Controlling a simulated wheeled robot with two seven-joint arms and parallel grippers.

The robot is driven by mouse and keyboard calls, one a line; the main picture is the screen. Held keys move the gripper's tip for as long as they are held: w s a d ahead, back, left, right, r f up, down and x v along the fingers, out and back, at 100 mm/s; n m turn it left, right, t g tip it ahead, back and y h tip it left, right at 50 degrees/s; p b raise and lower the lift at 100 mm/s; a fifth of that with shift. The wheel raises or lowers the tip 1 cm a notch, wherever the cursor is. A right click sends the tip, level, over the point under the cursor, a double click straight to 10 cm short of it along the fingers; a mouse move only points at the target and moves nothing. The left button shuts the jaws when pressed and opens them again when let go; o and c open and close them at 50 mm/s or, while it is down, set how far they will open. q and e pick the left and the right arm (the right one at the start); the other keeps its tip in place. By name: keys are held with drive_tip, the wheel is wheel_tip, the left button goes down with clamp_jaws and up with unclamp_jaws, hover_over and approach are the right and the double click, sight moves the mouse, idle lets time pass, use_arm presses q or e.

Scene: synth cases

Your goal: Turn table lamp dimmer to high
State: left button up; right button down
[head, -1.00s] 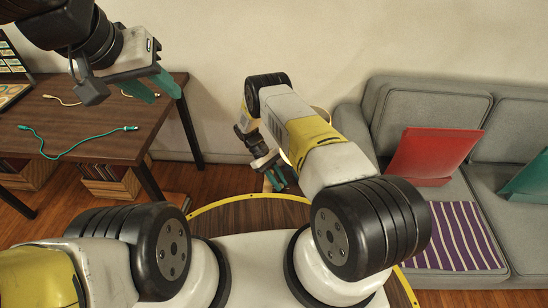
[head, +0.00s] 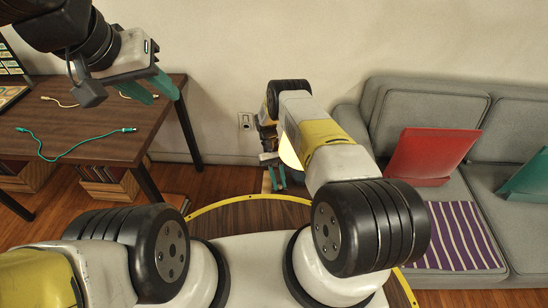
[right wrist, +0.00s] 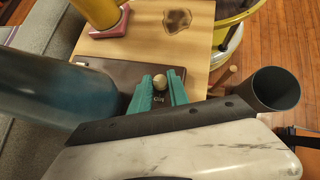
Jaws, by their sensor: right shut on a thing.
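In the right wrist view a small round beige dimmer knob (right wrist: 174,79) sits on a dark brown panel (right wrist: 105,76) with small lettering that I cannot read for certain. My right gripper's teal fingers (right wrist: 162,90) are shut on the knob, one on each side. A yellow cylinder (right wrist: 97,10) on a pink base stands beyond the panel. In the head view my right gripper (head: 272,172) is low by the wall, and a cream lampshade (head: 290,153) is partly hidden behind my right arm. My left gripper (head: 152,90) is open and empty near the brown table.
The panel lies on a light wooden top (right wrist: 150,48) with a dark stain. A brown table (head: 95,140) with cables stands left. A wall outlet (head: 246,121) shows behind my right arm.

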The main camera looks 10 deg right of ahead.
drive_tip(key=c, duration=1.3)
unclamp_jaws()
drive_tip(key=shift+o, duration=0.2)
drive_tip(key=v, duration=0.7)
drive_tip(key=shift+w+r, duration=0.25)
drive_tip(key=shift+w, duration=0.05)
